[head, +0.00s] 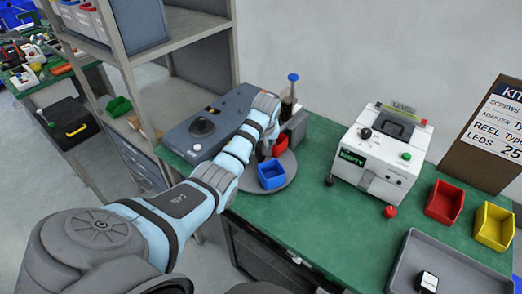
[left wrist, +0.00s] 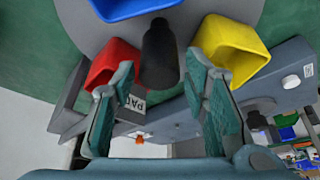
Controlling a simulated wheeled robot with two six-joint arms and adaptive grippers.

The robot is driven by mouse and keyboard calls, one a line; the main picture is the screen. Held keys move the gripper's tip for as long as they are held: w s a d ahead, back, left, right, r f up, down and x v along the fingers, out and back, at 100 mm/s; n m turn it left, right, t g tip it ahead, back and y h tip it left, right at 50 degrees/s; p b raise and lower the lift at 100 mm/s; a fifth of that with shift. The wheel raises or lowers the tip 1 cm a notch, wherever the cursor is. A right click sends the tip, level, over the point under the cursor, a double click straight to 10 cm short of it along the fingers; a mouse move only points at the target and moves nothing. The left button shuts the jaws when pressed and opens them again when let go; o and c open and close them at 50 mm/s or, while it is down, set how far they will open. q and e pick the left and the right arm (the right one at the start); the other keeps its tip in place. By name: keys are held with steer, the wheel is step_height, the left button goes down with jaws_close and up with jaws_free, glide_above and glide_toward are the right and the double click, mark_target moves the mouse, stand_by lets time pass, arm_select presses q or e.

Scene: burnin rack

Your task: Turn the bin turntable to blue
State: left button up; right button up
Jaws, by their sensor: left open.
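The bin turntable is a grey round disc (head: 288,181) on the green bench; it also shows in the left wrist view (left wrist: 88,30). Its blue bin (head: 271,176) is at the front, toward me, and its red bin (head: 280,146) is behind. The left wrist view shows the blue bin (left wrist: 135,8) at the top, the red bin (left wrist: 112,62) left and the yellow bin (left wrist: 234,48) right. A dark upright post (left wrist: 160,58) stands between red and yellow. My left gripper (head: 264,151) is open at the disc, its fingers (left wrist: 161,75) on either side of the post, contact unclear.
A grey box with a black knob (head: 203,127) stands left of the turntable. A white tester (head: 382,160) stands right, with loose red (head: 445,202) and yellow (head: 494,226) bins and a grey tray (head: 400,262) beyond. A metal shelf rack (head: 125,62) rises at left.

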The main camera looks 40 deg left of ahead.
mark_target(261, 156)
arm_select(q)
steer(key=shift+b+x, duration=0.35)
steer(key=shift+x, duration=1.2)
jaws_close()
